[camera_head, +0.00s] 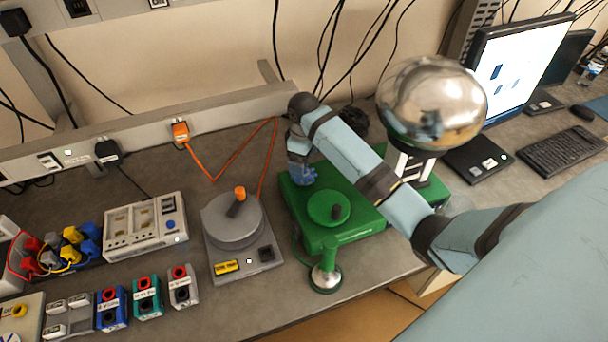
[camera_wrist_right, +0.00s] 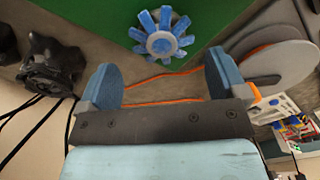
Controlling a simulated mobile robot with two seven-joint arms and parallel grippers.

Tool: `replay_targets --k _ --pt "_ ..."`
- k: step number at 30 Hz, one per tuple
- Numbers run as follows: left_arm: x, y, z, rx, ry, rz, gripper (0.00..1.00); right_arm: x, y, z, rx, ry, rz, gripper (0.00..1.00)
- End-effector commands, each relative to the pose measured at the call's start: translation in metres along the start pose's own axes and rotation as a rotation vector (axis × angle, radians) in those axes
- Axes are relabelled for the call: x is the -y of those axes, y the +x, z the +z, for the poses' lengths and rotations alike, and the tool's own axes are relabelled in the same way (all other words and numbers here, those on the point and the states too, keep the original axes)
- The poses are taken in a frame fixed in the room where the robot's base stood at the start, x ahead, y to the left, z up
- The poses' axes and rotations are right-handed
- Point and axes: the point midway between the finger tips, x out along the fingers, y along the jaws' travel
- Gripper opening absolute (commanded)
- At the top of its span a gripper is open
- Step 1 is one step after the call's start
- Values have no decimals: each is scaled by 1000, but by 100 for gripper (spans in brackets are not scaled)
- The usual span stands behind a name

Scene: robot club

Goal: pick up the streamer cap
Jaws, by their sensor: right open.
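The streamer cap, a blue spiked wheel with a pale hub (camera_wrist_right: 162,32), sits on the green base at the top of the right wrist view. In the head view, blue shapes at the back left of the green base (camera_head: 364,216) lie under my right gripper; I cannot separate cap from fingers there. My right gripper (camera_wrist_right: 163,80) is open and empty, with its blue fingers apart. The cap shows beyond the fingertips, roughly between them, apart from both. My left gripper is out of view.
A metal sphere on a column (camera_head: 432,103) stands at the right of the green base. A grey turntable device (camera_head: 232,222) stands to the left, with an orange cable (camera_head: 225,165) behind it. A black knobbed object (camera_wrist_right: 50,66) is near the gripper. A monitor (camera_head: 520,65) is farther right.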

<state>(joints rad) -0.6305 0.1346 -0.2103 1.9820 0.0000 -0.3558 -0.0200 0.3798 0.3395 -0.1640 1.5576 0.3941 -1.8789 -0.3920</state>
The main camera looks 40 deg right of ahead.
Motion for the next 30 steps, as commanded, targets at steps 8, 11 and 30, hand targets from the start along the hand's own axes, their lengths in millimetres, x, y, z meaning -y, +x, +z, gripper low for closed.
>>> replay_targets --k 8,11,30 --pt "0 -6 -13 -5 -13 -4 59 3 32 1 4 0 -3 91" --pt "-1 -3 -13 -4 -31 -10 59 2 46 0 3 1 -2 91" --pt "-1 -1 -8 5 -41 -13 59 2 54 0 1 0 0 37"
